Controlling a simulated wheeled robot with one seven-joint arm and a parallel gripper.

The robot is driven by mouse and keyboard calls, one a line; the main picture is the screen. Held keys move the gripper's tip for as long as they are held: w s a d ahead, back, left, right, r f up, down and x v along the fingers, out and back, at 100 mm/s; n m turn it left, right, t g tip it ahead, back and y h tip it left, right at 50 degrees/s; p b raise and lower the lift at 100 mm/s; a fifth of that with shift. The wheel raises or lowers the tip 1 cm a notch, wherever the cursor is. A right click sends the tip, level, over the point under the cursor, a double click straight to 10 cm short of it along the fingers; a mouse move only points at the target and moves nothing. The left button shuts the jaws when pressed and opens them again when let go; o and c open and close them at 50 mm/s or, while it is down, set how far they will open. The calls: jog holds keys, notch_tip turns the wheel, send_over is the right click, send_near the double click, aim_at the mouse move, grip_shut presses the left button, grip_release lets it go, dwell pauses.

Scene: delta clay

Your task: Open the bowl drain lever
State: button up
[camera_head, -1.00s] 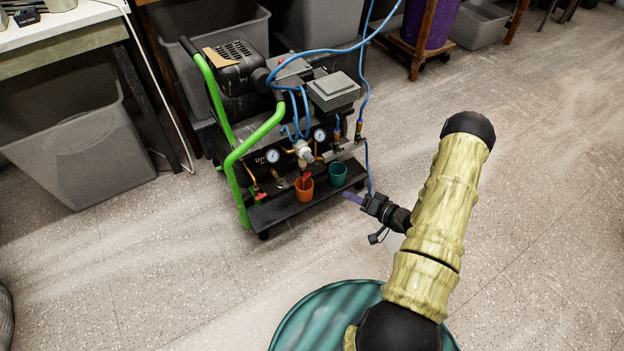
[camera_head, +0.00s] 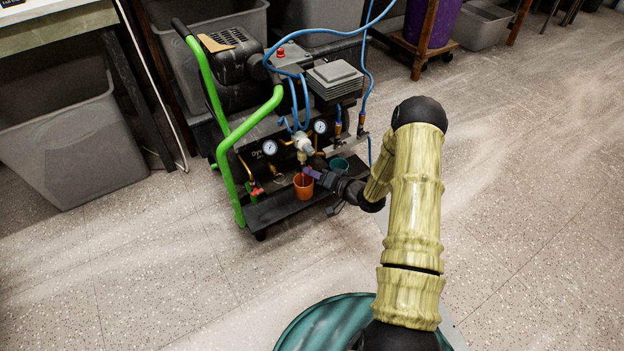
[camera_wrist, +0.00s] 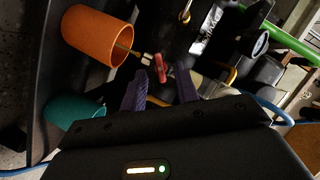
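The bowl drain lever is a small red handle (camera_wrist: 161,66) on a brass fitting, seen in the wrist view beside the mouth of the orange cup. My gripper (camera_wrist: 161,82) has two purple fingers spread apart, with the red handle just ahead of the gap between their tips. I cannot tell whether they touch it. In the head view my gripper (camera_head: 310,172) is at the upper right of the orange cup (camera_head: 303,188), below the regulator bowl (camera_head: 304,156). There the fingers and cup leave the lever hard to make out.
The green-handled compressor (camera_head: 238,150) stands on the floor. A teal cup (camera_head: 339,165) is right of the orange cup, partly behind my gripper. Another red valve handle (camera_head: 257,192) is at left. Gauges (camera_head: 270,147) and blue hoses (camera_head: 300,100) are close by.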

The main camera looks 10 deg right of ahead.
jog(key=shift+w+a+f, duration=0.1)
jog(key=shift+w+a, duration=0.2)
jog(key=shift+w, duration=0.15)
jog(key=shift+c, duration=0.2)
grip_shut()
